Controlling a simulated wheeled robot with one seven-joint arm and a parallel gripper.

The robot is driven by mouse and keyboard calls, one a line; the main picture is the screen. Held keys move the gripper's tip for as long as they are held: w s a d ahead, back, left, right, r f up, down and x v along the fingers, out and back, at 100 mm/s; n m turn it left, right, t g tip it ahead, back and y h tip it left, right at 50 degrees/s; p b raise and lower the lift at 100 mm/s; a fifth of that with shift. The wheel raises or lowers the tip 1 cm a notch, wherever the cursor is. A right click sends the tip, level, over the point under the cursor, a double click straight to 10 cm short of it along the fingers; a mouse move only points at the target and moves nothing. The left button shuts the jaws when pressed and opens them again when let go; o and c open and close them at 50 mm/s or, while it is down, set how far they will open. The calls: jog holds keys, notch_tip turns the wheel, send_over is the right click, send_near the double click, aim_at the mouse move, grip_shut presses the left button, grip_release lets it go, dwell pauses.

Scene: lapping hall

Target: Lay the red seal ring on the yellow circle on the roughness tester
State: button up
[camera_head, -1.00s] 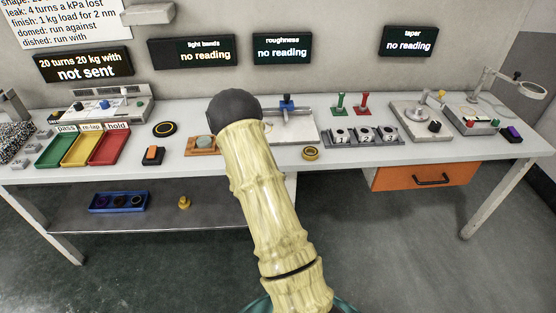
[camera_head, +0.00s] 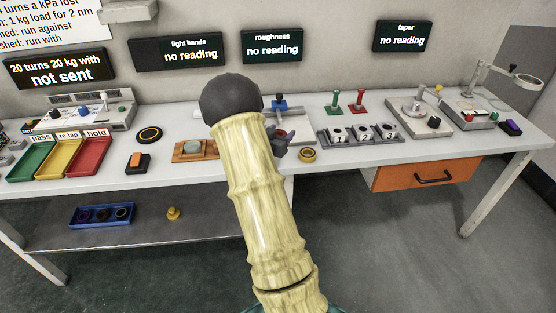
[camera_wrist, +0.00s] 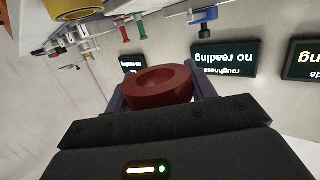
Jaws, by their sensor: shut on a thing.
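My gripper (camera_head: 281,141) shows just right of my arm in the head view, in front of the roughness tester. In the wrist view the red seal ring (camera_wrist: 158,86) is clamped between the two fingers. In the head view only a small bit of the red ring shows at the gripper. The roughness tester, under the roughness display, has a blue part (camera_head: 281,104) on a pale base, partly covered by my arm and gripper. The blue part also shows in the wrist view (camera_wrist: 203,15). I cannot make out the yellow circle on the tester.
A yellow ring-shaped piece (camera_head: 307,155) lies near the bench's front edge, right of my gripper. A rack of numbered pieces (camera_head: 361,134) stands further right, with green and red handled stands behind. A wooden block with a round disc (camera_head: 195,149) is left of my arm.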

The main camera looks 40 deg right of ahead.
jog(key=f, duration=0.4)
jog(key=shift+w+f, duration=0.2)
jog(key=shift+f, duration=0.1)
jog(key=shift+f, duration=2.25)
jog(key=shift+f+b, duration=0.3)
jog(key=shift+b, duration=0.1)
jog(key=o, duration=1)
jog(key=shift+r, duration=0.1)
